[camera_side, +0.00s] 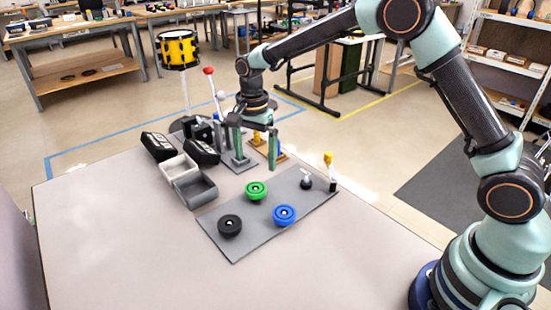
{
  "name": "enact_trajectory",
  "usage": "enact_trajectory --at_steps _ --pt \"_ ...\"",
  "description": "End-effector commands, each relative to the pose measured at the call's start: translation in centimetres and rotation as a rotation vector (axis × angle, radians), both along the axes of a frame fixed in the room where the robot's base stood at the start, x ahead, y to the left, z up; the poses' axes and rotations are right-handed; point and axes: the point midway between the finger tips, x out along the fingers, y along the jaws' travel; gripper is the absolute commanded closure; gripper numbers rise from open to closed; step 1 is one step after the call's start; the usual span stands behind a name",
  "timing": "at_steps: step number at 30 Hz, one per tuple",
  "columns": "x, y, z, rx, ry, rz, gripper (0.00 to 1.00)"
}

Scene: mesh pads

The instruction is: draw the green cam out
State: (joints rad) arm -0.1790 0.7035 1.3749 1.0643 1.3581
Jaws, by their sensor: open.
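The green cam (256,190) is a round disc with a light centre, sitting on a grey pad plate (268,237) on the table. My gripper (256,163) is open and points down. In the picture it appears above and beyond the green cam, apart from it, with nothing seen between its green fingers. I cannot tell its exact height. A blue disc (284,214) and a black disc (230,226) of similar shape sit on the same plate, nearer the camera.
A small dark knob (306,184) and a yellow-topped post (329,170) stand at the plate's far right. Light and dark grey bins (196,190) lie to its left. Black boxes (158,146) and a red-knobbed lever (209,72) are behind. The near table is clear.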

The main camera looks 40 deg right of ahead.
Motion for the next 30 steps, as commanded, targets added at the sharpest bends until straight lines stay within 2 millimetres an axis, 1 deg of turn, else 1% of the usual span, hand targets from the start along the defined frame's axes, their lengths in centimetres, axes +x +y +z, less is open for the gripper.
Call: enact_trajectory --at_steps 1,6,12,15,18,27,28,29,30 --pt "-0.1 0.0 -1.1 -0.001 0.004 0.0 0.0" --pt "-0.1 0.0 -4.1 0.0 0.003 0.001 0.0" --pt "-0.1 0.0 -6.8 0.0 0.001 0.001 0.0" --pt "-0.1 0.0 -7.7 0.0 0.001 0.002 0.0" --pt "0.0 0.0 -8.1 0.0 -0.001 0.002 0.0" --pt "0.0 0.0 -8.3 0.001 -0.002 0.002 0.0" --pt "0.0 0.0 -8.3 0.001 -0.002 0.002 0.08" --pt "0.0 0.0 -8.3 0.001 -0.002 0.002 0.19" --pt "0.0 0.0 -8.3 0.001 -0.002 0.002 0.35"
